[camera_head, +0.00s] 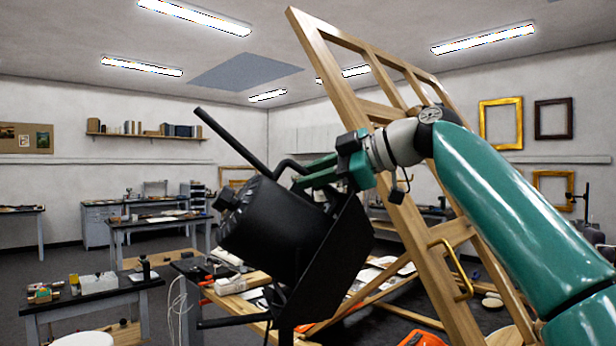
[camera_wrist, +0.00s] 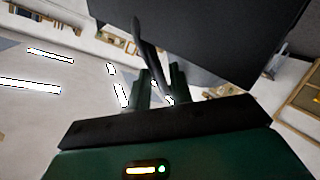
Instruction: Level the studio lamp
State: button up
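The studio lamp (camera_head: 270,232) is a black, box-like head with flat flaps, left of centre in the head view. It is clearly tilted on its stand. A bent black handle (camera_head: 288,164) rises from its upper side. My gripper (camera_head: 308,174) is at this handle, its green fingers apart. In the wrist view, the handle (camera_wrist: 148,45) runs down between the fingertips of my gripper (camera_wrist: 160,78), with slivers of light beside it. I cannot tell whether a finger touches it. The lamp's dark body (camera_wrist: 215,40) fills the wrist view's upper right.
A large wooden easel-like frame (camera_head: 440,280) leans just behind my arm, close to it. A cluttered table (camera_head: 230,300) stands below and behind the lamp. Workbenches (camera_head: 95,295) stand at the left. A black bar (camera_head: 232,142) sticks up-left from the lamp.

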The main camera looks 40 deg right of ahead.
jog(key=shift+w+a+f, duration=0.2)
jog(key=shift+w, duration=0.4)
grip_shut()
